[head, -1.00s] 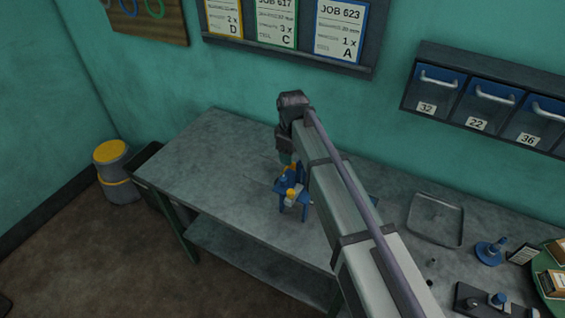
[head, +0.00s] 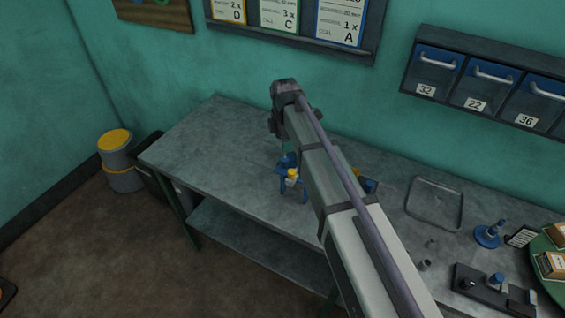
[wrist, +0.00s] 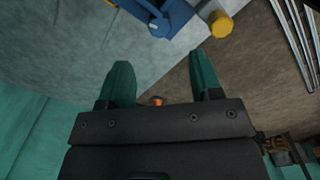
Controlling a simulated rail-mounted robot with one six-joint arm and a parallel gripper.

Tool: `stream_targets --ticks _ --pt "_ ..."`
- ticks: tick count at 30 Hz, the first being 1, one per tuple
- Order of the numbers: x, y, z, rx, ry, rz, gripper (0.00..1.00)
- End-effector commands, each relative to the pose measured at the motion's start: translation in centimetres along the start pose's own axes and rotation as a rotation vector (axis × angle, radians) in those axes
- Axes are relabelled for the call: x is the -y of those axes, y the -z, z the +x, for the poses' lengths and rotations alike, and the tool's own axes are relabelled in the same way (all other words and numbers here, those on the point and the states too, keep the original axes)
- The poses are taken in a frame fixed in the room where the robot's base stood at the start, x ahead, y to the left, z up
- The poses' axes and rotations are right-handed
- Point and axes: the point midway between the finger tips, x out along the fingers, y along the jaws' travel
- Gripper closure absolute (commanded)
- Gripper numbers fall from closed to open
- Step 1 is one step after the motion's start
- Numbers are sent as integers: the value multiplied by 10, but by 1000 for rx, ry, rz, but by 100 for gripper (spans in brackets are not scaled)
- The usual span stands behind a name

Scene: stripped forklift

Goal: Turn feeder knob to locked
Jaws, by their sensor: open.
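The feeder (head: 291,183) is a small blue device with yellow parts, standing on the grey bench near its front edge. My arm covers part of it in the head view. In the wrist view a blue part of the feeder (wrist: 158,18) shows at the top. To its right is a yellow-ended round part (wrist: 220,24) on a grey stem, which looks like the knob. Whether it stands at locked cannot be read. My gripper (wrist: 163,78) has its two green fingers wide apart and nothing between them. The feeder lies beyond the fingertips, apart from them.
The bench (head: 215,135) is clear on the left. To the right are a shallow tray (head: 435,204), a blue-topped stand (head: 489,234) and a dark fixture (head: 490,288). Drawers (head: 480,92) hang on the wall. A yellow-topped bin (head: 120,160) stands on the floor at left.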

Motion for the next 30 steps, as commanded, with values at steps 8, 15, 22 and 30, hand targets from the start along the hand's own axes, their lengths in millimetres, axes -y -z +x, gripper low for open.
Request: stream_targets --ticks 8,15,22,30 --pt "0 0 76 0 0 1 41" --pt "0 0 86 0 0 1 41" --pt "0 0 85 0 0 1 49" --pt "0 0 85 0 0 1 75"
